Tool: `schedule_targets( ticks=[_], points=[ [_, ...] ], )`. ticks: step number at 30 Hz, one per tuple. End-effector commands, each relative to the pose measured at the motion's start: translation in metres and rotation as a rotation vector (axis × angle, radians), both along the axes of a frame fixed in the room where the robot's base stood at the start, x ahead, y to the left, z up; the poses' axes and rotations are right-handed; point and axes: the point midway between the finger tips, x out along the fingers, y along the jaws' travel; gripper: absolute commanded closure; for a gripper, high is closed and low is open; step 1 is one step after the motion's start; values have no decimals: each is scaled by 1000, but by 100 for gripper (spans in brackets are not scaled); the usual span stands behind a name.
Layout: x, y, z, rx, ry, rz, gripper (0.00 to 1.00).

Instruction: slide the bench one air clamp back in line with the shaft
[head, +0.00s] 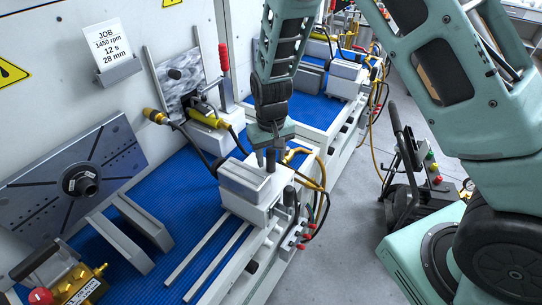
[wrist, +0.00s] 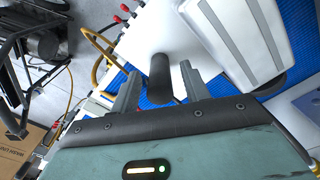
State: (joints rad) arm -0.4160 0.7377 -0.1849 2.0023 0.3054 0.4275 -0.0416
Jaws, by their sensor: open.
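The air clamp, a white block (head: 252,188) with a grey-striped upper part, sits at the right end of two rails (head: 208,256) on the near bench. In the wrist view, its striped part (wrist: 238,40) is at upper right. A dark upright post (wrist: 160,76) rises from the white top. My gripper (head: 265,161) is open over the clamp. In the wrist view, my gripper (wrist: 160,88) has one finger on each side of the post, with gaps visible; I cannot tell whether either touches it. A dark round hub (head: 80,182), possibly the shaft, is on the slotted plate at left.
Two grey bars (head: 120,240) lie on the blue mat (head: 180,195). Brass fittings (head: 80,290) are at the front left. Yellow hoses (head: 318,182) loop right of the clamp. A second bench (head: 300,112) stands behind. A black cart (head: 420,190) stands on the floor at right.

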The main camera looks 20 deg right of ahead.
Motion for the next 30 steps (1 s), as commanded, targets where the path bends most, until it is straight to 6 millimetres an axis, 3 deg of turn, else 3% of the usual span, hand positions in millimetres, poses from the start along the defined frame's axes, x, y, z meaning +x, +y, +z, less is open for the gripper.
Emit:
schedule_targets(
  ticks=[6,15,20,26,30],
  points=[
    [0,0,-16,0,1,-2,54],
    [0,0,-18,1,-1,-1,54],
    [0,0,-18,1,0,-1,99],
    [-1,2,-18,1,0,0,100],
    [-9,13,-18,1,0,5,100]
  ],
)
